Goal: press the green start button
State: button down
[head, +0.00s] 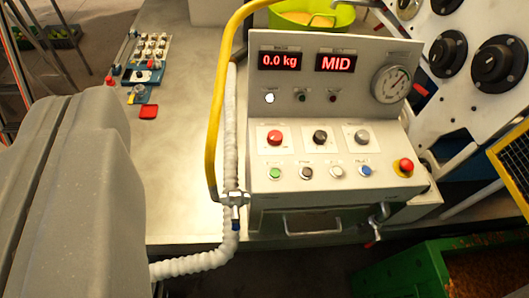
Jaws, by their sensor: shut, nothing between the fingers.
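The green start button (275,173) is a small round button at the left end of the lower row on the sloped front of a pale control box (320,205). Beside it in that row are a dark button (305,173), a pale button (336,172) and a blue button (366,170). Above it sits a larger red knob (274,138). Nothing covers the green button. A large grey part of my arm fills the lower left, apart from the box in the picture. My gripper's fingertips do not show.
A yellow pipe (213,130) and a ribbed white hose (229,130) run up the box's left side. A red mushroom button (405,166) and a lever (379,215) are at its right. Displays read 0.0 kg and MID. A green crate (375,278) stands lower right.

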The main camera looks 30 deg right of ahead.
jog(key=shift+w+d+r, duration=0.1)
jog(key=shift+w, duration=0.05)
jog(key=shift+w, duration=0.15)
jog(key=m+g+h+p, duration=0.2)
jog(key=m+g+p, duration=0.4)
jog(key=m+p, duration=0.45)
send_over(275, 176)
notch_tip(275, 176, down, 35)
jog(key=shift+r+m, duration=0.1)
jog(key=shift+m, duration=0.25)
notch_tip(275, 176, down, 9)
jog(key=b, duration=0.7)
jog(key=shift+r, duration=0.1)
